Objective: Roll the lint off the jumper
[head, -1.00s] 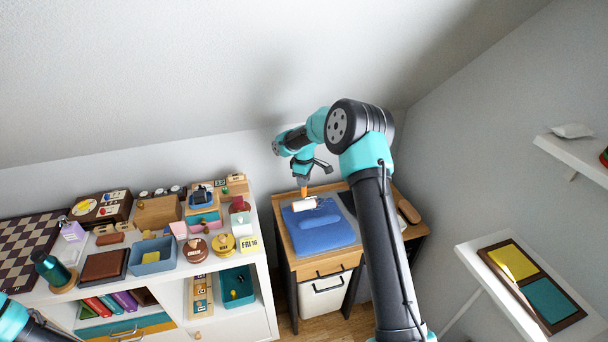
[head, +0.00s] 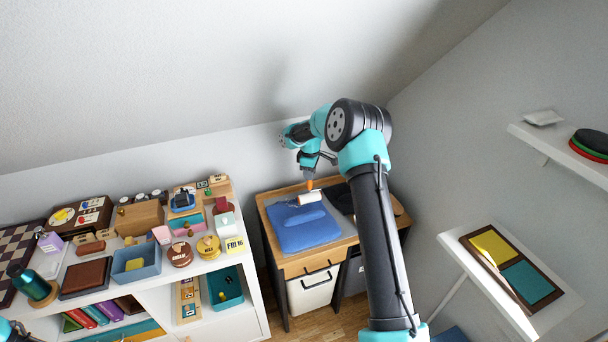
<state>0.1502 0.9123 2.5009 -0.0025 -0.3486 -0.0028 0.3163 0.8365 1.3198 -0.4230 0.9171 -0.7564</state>
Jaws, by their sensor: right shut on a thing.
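The blue jumper (head: 303,234) lies folded on a grey mat on the small wooden cabinet. A lint roller (head: 311,198) with a white cylinder and an orange handle is at the jumper's far edge. My right gripper (head: 310,176) is shut on the roller's orange handle, above the far side of the jumper. I cannot tell whether the white cylinder touches the cloth. Lint on the jumper is too small to make out. Of my left arm only a bit shows at the lower left corner, and its gripper is out of view.
A white shelf unit crowded with small things, including a blue bin (head: 136,262) and a round brown box (head: 180,254), stands left of the cabinet (head: 335,243). A dark object (head: 341,198) lies right of the jumper. Wall shelves with a picture-like tray (head: 509,265) are at the right.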

